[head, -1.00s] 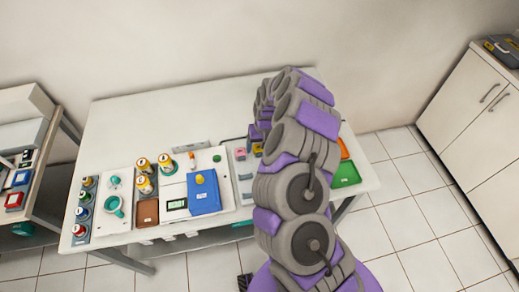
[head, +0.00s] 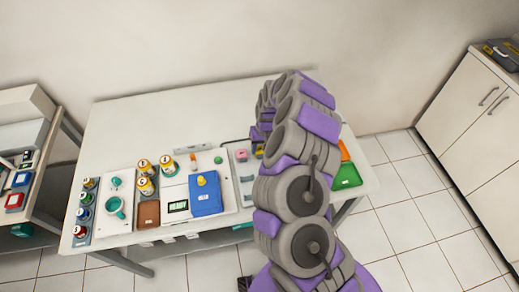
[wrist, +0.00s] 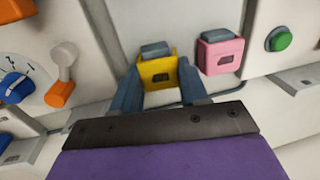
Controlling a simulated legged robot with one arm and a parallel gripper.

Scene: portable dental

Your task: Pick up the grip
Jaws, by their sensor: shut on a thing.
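In the wrist view, my gripper (wrist: 160,88) has one blue-grey finger on each side of a small yellow block (wrist: 158,74) and is shut on it. The block has a grey top piece and a dark mark on its front. I cannot tell by name whether it is the grip. A similar pink block (wrist: 221,52) with a grey top stands apart, just to its right. In the head view my arm hides most of the gripper and the yellow block. The pink block (head: 241,156) shows just left of the arm.
A green button (wrist: 280,39) and an orange-handled dial unit (wrist: 60,92) flank the blocks in the wrist view. The table's back left is clear.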

